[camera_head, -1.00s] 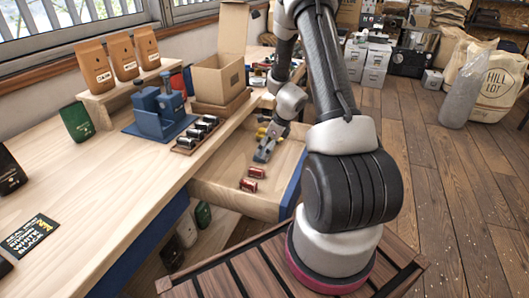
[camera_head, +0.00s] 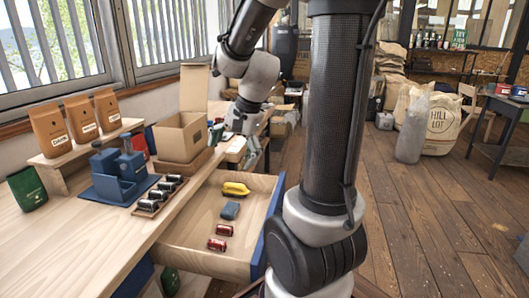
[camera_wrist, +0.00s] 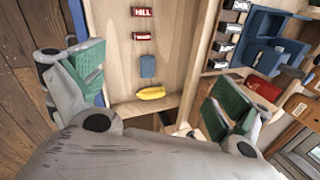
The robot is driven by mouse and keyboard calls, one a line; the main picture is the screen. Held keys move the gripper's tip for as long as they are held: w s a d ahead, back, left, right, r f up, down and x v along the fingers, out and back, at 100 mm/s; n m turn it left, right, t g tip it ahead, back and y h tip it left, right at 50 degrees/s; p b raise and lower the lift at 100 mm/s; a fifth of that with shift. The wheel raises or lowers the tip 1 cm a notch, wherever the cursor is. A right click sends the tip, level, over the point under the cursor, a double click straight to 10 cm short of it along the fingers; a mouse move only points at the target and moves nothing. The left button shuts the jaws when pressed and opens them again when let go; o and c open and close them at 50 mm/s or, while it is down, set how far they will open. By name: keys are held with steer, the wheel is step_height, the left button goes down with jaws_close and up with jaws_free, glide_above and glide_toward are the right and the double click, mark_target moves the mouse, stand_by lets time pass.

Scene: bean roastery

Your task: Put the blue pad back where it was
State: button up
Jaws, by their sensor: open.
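The blue pad (camera_head: 230,210) lies flat in the open drawer (camera_head: 190,258), between a yellow banana-shaped thing (camera_head: 235,189) and two red labelled items (camera_head: 220,236). The pad also shows in the wrist view (camera_wrist: 148,66), with bare drawer floor around it. My gripper (camera_wrist: 160,78) is open and empty, its green-padded fingers wide apart. In the head view my gripper (camera_head: 246,152) is above and behind the drawer, near the cardboard box, clear of the pad. Part of it is hidden by the box and bench items.
A rack of small dark cylinders (camera_head: 160,196) and a blue stand (camera_head: 118,178) sit on the bench left of the drawer. An open cardboard box (camera_head: 182,138) stands behind them. Three brown bags (camera_head: 82,118) stand on a wooden riser.

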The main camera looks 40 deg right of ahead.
steer(key=s+r+n+h, duration=0.1)
steer(key=s+r+n, duration=0.2)
steer(key=s+n, duration=0.3)
steer(key=s+a+r+n+h, duration=0.1)
steer(key=s+r+n, duration=0.2)
steer(key=s+n, duration=0.4)
steer(key=s, duration=0.3)
steer(key=shift+r+t, duration=0.4)
